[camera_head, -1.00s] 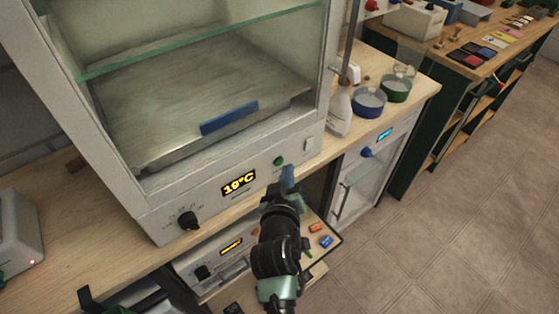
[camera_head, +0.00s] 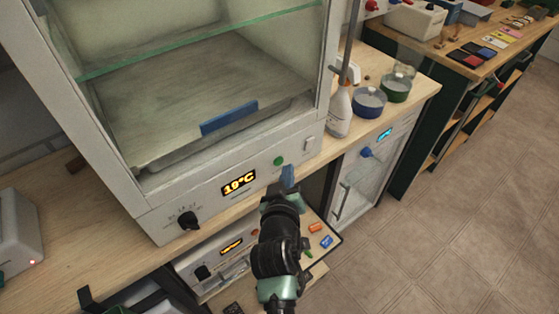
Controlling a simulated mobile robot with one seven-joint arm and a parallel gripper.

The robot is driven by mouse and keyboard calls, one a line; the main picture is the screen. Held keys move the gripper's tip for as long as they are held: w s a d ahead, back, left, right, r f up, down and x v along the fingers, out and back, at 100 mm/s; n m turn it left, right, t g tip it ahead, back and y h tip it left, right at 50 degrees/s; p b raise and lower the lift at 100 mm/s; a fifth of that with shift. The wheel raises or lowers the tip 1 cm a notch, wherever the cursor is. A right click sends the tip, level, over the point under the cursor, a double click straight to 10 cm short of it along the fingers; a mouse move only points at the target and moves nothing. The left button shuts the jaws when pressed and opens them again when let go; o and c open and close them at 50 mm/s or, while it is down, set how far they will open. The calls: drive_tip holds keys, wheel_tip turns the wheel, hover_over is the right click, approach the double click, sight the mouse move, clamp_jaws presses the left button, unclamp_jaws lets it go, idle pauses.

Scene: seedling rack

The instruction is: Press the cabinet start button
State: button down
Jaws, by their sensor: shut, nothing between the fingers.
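The white cabinet (camera_head: 215,208) stands on the wooden bench with its glass front toward me. Its front panel carries a green button (camera_head: 279,161), a lit display (camera_head: 239,182) reading 19°C, a black knob (camera_head: 188,220) and a pale rocker switch (camera_head: 309,143). My gripper (camera_head: 287,173) is shut and empty. Its blue fingertips are just below and slightly right of the green button in the picture. I cannot tell whether they touch the panel.
A spray bottle (camera_head: 339,110), a blue dish (camera_head: 369,101) and a green dish (camera_head: 396,89) stand right of the cabinet. Below the bench is a second unit with an amber display (camera_head: 231,246). Floor (camera_head: 450,220) is clear at the right.

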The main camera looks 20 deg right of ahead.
drive_tip(key=shift+w, duration=0.1)
drive_tip(key=shift+w+a+b, duration=0.1)
drive_tip(key=shift+w+b, duration=0.2)
drive_tip(key=shift+w+a+b, duration=0.15)
drive_tip(key=shift+w+b, duration=0.2)
drive_tip(key=shift+w, duration=0.05)
idle(0.6)
drive_tip(key=shift+s, duration=0.2)
drive_tip(key=shift+s+d+p, duration=0.25)
drive_tip(key=shift+s+p, duration=0.35)
drive_tip(key=shift+p, duration=0.05)
drive_tip(key=shift+s+d+p, duration=0.3)
drive_tip(key=shift+s+p, duration=0.4)
drive_tip(key=shift+s, duration=0.1)
drive_tip(key=shift+s+d+p, duration=0.25)
drive_tip(key=shift+s+p, duration=0.45)
drive_tip(key=shift+s, duration=0.05)
drive_tip(key=shift+s+d+p, duration=0.3)
drive_tip(key=shift+s+p, duration=0.4)
drive_tip(key=shift+s, duration=0.1)
